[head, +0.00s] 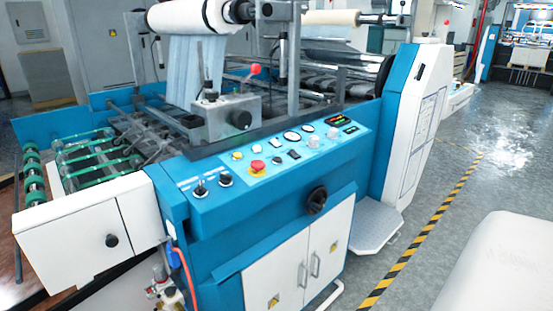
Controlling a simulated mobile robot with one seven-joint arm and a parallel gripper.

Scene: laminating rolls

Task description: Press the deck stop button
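A blue laminating machine (262,213) stands in the middle of the head view. Its sloped light-blue control panel (283,172) faces me. A red mushroom button on a yellow base (258,167) sits at the panel's left part and looks like a stop button. Its label is too small to read, so I cannot tell for sure that it is the deck stop button. Black and white buttons, round dials and two small lit displays (343,119) lie to its right. Two black switches (212,185) sit to its left. My gripper is not in view.
A red ball knob on a lever (254,70) rises behind the panel. A large black knob (316,200) sticks out of the front below it. An orange hose (184,272) hangs at lower left.

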